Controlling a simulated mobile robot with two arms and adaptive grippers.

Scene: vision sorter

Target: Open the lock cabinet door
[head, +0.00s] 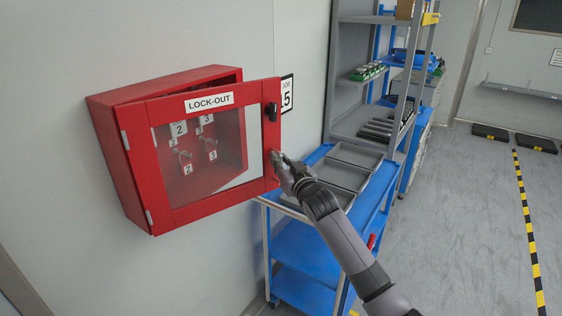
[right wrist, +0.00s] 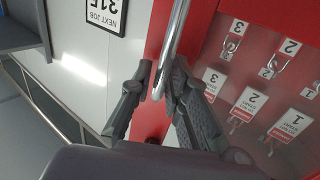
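The red lock-out cabinet (head: 112,150) hangs on the wall. Its red-framed door (head: 262,160) with a clear window stands partly open, hinged on the left, its right edge swung out from the box. My right gripper (head: 282,168) is at the door's lower right edge. Padlocks and numbered tags (right wrist: 254,98) show through the window. My left gripper is not in view.
A blue cart (head: 300,245) with grey trays (head: 357,155) stands just right of the cabinet, below my right arm. A grey shelf rack (head: 335,75) is behind it. A black latch (head: 272,112) sits on the door's right side.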

